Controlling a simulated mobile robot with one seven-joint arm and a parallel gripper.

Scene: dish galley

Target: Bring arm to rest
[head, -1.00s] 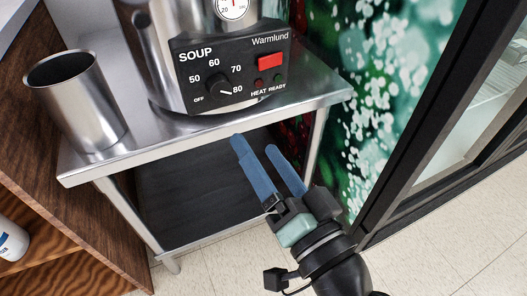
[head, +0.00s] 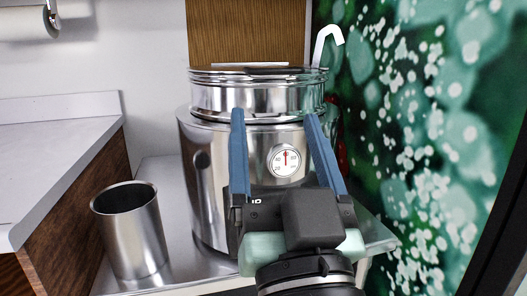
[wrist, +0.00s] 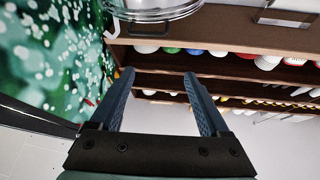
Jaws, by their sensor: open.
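My gripper (head: 274,112) is raised in front of the soup kettle in the head view. Its two blue fingers are spread wide with nothing between them. In the wrist view my gripper (wrist: 158,75) is also open and empty. The steel soup kettle (head: 215,180) stands on the steel stand, its lid on top and a round dial on its front. My gripper hides part of the kettle's front. The fingertips overlap the kettle in the picture; I cannot tell the gap between them.
A steel cup (head: 130,230) stands left of the kettle on the steel stand (head: 160,172). A white counter (head: 60,140) is at the left. A green patterned wall (head: 430,130) closes the right side. A white hook (head: 326,42) rises behind the kettle. The wrist view shows shelves (wrist: 220,65) with dishes.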

